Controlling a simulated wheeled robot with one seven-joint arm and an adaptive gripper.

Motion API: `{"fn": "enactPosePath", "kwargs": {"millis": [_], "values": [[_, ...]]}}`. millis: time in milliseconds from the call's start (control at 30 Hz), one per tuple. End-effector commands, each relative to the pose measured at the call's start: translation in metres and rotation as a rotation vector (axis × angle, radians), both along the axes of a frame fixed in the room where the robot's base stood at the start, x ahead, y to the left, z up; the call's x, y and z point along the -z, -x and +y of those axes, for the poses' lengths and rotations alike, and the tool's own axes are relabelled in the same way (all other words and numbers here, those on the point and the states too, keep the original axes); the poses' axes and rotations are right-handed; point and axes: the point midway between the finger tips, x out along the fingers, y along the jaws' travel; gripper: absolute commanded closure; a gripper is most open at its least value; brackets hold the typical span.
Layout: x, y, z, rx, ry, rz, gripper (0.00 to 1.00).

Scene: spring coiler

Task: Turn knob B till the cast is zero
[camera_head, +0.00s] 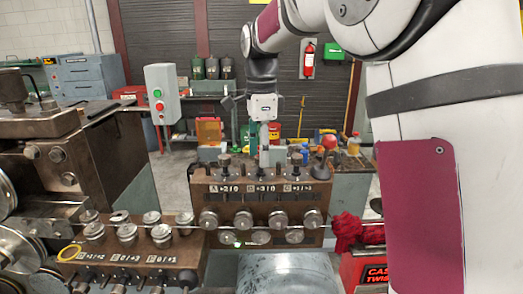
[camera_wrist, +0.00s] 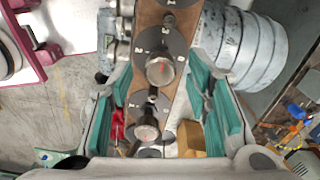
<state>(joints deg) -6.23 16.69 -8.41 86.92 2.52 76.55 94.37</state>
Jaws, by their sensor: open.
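The brown straightener block (camera_head: 255,205) stands in the middle of the head view, with plates marked A, B and C on its front. Knob A (camera_head: 224,161) and knob C (camera_head: 296,160) stand on its top, either side of my gripper (camera_head: 264,140). My gripper points down over the B position and hides most of knob B. In the wrist view, my gripper (camera_wrist: 168,110) is open, with teal pads on both sides. Two silver knobs with red marks, an upper one (camera_wrist: 160,69) and a lower one (camera_wrist: 147,128), show between the fingers; their letters are unclear. No contact is visible.
A red display reading CAST and TWIST (camera_head: 375,273) is cut off at the lower right; its values are out of view. A second roller block (camera_head: 140,245) stands at left. A red cloth (camera_head: 346,230) hangs on the wire. A tool-covered bench (camera_head: 345,165) lies behind.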

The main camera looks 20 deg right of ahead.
Motion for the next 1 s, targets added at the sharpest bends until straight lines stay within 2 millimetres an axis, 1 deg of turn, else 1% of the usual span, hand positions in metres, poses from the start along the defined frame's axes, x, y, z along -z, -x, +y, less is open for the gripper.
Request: {"fn": "enactPosePath", "kwargs": {"millis": [300,367,400,500,767,1000], "values": [[0.0028,0.0001,0.0,0.0,0.0,0.001,0.55],[0.0027,0.0001,0.0,0.0,0.0,0.001,0.69],[0.0027,0.0001,0.0,0.0,0.0,0.001,0.78],[0.0026,0.0001,0.0,0.0,0.0,0.001,1.0],[0.0026,0.0003,-0.0001,-0.01,0.0,0.002,1.0],[0.002,0.0004,-0.0001,-0.095,0.001,0.002,1.0]]}}
